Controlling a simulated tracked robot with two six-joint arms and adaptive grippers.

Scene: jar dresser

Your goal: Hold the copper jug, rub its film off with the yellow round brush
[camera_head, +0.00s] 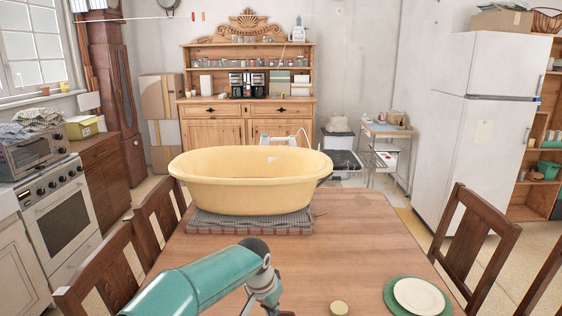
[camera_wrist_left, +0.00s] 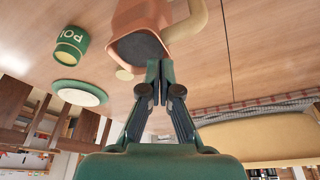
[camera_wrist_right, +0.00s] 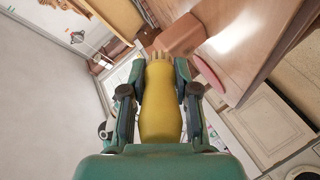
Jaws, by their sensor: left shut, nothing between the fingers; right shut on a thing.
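The copper jug (camera_wrist_left: 137,20) shows at the top of the left wrist view, by the tabletop. It has a pale curved handle (camera_wrist_left: 192,22) and a dark grey face toward me; I cannot tell whether that is its mouth or film. My left gripper (camera_wrist_left: 160,78) is shut and empty, its tips just short of the jug. In the head view the left gripper (camera_head: 270,290) is partly cut off, low over the table. My right gripper (camera_wrist_right: 155,82) is shut on the yellow round brush (camera_wrist_right: 160,112), whose bristles (camera_wrist_right: 152,57) point away. Jug and brush are out of the head view.
A yellow tub (camera_head: 240,190) stands on a checked mat (camera_head: 250,222) on the table (camera_head: 355,240). A small round lid (camera_head: 340,307) and a cream plate (camera_head: 419,297) on a green one lie near the front. A green pot (camera_wrist_left: 70,45) stands nearby. Chairs (camera_head: 470,240) flank the table.

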